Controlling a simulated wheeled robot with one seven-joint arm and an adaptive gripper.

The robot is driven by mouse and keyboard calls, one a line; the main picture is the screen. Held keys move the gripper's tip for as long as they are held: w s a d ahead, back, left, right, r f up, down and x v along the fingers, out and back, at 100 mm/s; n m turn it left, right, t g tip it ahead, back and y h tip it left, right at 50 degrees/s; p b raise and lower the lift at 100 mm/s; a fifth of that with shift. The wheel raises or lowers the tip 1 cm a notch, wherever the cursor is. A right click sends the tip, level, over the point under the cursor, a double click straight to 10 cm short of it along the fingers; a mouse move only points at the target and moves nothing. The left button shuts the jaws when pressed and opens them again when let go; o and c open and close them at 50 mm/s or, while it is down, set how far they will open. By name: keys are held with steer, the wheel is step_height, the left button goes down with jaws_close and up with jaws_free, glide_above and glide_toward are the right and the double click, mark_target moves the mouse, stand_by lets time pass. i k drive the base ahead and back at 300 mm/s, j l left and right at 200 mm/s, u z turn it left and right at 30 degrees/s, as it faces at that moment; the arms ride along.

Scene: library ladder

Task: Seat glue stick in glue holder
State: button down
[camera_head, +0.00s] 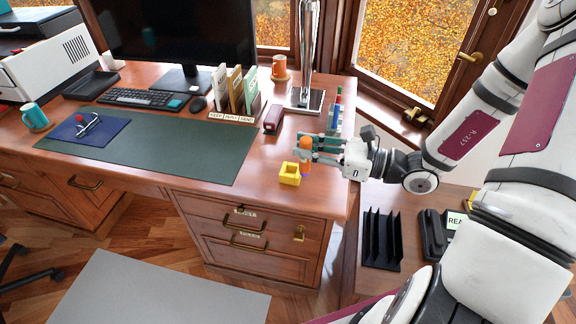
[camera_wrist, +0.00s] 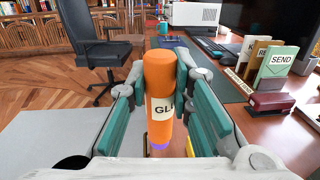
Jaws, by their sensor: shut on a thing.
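The orange glue stick (camera_head: 306,143) stands upright between the fingers of my gripper (camera_head: 316,149). In the wrist view the glue stick (camera_wrist: 160,85) shows a white "GL" label and a purple lower end. My gripper is shut on its sides. The glue holder (camera_head: 289,174) is a small yellow square block with an open top, on the desk near its front right corner. The glue stick is above and slightly right of the holder in the head view, apart from it. In the wrist view a sliver of yellow, likely the holder (camera_wrist: 190,147), shows behind the stick's lower end.
A maroon stapler (camera_head: 273,119) and a labelled file sorter (camera_head: 236,100) stand behind the holder. The green desk mat (camera_head: 150,145) lies left. The desk around the holder is clear.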

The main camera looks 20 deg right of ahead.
mark_target(290, 175)
steer(key=j+z, duration=0.15)
steer(key=j, duration=0.6)
steer(key=j+z, duration=0.15)
steer(key=j, duration=0.6)
steer(key=k+j+z, duration=0.15)
steer(key=j, duration=0.55)
